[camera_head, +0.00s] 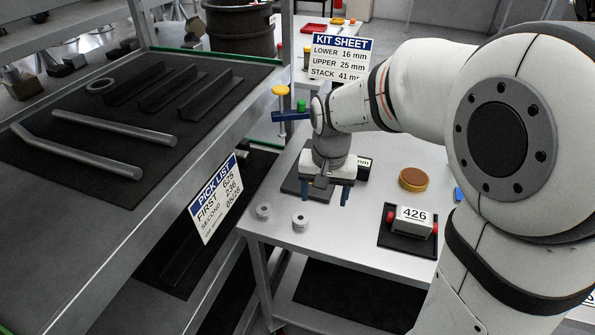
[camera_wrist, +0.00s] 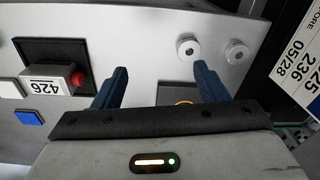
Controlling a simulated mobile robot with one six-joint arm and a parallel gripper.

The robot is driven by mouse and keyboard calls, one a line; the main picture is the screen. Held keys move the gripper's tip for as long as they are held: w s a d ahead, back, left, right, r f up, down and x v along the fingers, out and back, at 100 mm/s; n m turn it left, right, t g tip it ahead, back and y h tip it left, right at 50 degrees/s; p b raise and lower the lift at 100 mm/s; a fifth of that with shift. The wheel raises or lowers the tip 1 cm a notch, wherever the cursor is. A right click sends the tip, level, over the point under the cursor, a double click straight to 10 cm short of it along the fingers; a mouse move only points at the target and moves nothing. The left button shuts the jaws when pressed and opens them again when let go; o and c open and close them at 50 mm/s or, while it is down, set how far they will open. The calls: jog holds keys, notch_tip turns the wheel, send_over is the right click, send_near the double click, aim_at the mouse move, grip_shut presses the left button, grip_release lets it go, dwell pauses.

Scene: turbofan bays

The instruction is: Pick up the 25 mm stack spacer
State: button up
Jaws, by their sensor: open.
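Two small grey ringed cylinders, which look like spacers, stand on the light table (camera_head: 262,231) at its front left. One (camera_head: 264,211) is farther left and the other (camera_head: 300,222) is to its right. Both also show in the wrist view, one (camera_wrist: 187,49) near the right fingertip and the other (camera_wrist: 236,51) beyond it. I cannot tell which is 25 mm. My gripper (camera_head: 325,194) is open, fingers pointing down, above the table behind the spacers. It also shows in the wrist view (camera_wrist: 160,70), with no spacer between its fingers.
A dark pad (camera_head: 292,186) lies under my gripper. A brown disc (camera_head: 413,180) and a 426 block with red ends (camera_head: 412,221) are to the right. A kit sheet (camera_head: 338,58) stands behind. A shelf (camera_head: 215,140) with rods and a pick list (camera_head: 214,198) is left.

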send_over(301, 217)
jog(key=s, duration=0.1)
jog(key=shift+m+g, duration=0.4)
notch_tip(301, 217, down, 5)
jog(key=shift+f, duration=0.1)
jog(key=f, duration=0.5)
jog(key=w+f, duration=0.1)
jog(key=f, duration=0.1)
jog(key=shift+f, duration=0.3)
jog(key=shift+c, duration=0.2)
jog(key=c, duration=1.2)
